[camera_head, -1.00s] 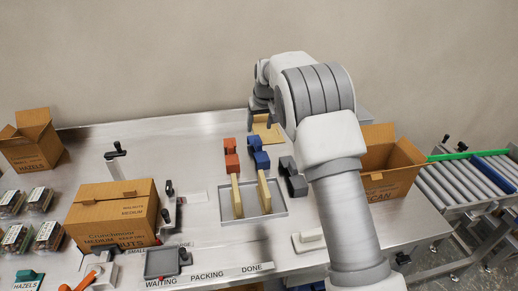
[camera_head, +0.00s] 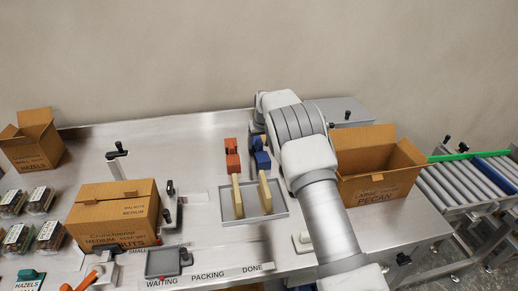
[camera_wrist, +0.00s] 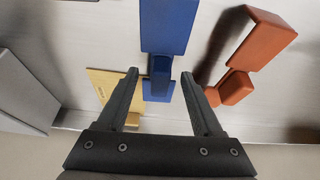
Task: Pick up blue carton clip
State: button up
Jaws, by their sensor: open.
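The blue carton clip (camera_head: 261,158) stands on the steel table, just right of an orange-red clip (camera_head: 232,160). In the wrist view the blue clip (camera_wrist: 168,30) is at top centre, and its narrow neck reaches down between the finger ends. My gripper (camera_wrist: 160,74) is open, one finger on each side of that neck, with no visible grip on it. In the head view my arm partly hides the blue clip and the gripper. The orange-red clip (camera_wrist: 262,45) lies right of the right finger in the wrist view.
A tray (camera_head: 280,209) with two upright tan pieces is in front of the clips. A grey block (camera_wrist: 22,95) and a tan piece (camera_wrist: 105,88) are near the left finger. An open PECAN carton (camera_head: 375,187) stands right of my arm; a closed carton (camera_head: 112,217) stands left.

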grip_shut()
dwell(0.3)
